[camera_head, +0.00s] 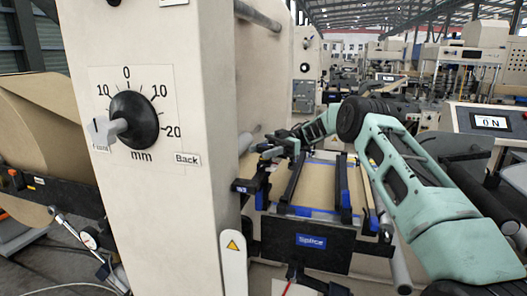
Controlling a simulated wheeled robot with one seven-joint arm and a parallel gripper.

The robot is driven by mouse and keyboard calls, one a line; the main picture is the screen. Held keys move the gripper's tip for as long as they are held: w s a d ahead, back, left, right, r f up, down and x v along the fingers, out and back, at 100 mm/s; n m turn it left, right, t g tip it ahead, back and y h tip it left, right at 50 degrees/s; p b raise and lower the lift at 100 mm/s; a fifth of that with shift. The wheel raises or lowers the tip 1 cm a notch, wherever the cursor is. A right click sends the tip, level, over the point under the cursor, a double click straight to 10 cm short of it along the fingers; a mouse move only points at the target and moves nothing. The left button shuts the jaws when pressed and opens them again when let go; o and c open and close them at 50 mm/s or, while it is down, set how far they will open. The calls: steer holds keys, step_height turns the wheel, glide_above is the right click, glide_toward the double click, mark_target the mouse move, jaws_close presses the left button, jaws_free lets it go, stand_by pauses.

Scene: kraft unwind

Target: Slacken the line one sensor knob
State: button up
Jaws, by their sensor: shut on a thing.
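My gripper (270,149) is small and dark at the end of my pale green arm, at the left side of the splice table. It is shut on a small dark part beside the upright cream post. That part sits where the sensor knob would be, but the fingers mostly hide it and its shape is hard to make out. A large black dial knob (133,120) with a grey lever is on the post's front face, on a scale in mm. Its lever points left, over the "Front" label. My gripper is apart from this dial.
The splice table (318,186) has dark bars and blue edges, with a "Splice" label (311,241) in front. A brown paper roll (40,125) is at left. A display reading "0 N" (490,122) stands at right. The cream post (190,60) fills the left foreground.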

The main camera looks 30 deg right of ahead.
mark_target(264, 146)
steer(key=shift+f, duration=0.3)
steer(key=o, duration=1)
steer(key=shift+c, duration=0.2)
steer(key=shift+r, duration=0.1)
step_height(264, 146, up, 10)
steer(key=shift+r+b, duration=0.1)
steer(key=shift+b, duration=1.05)
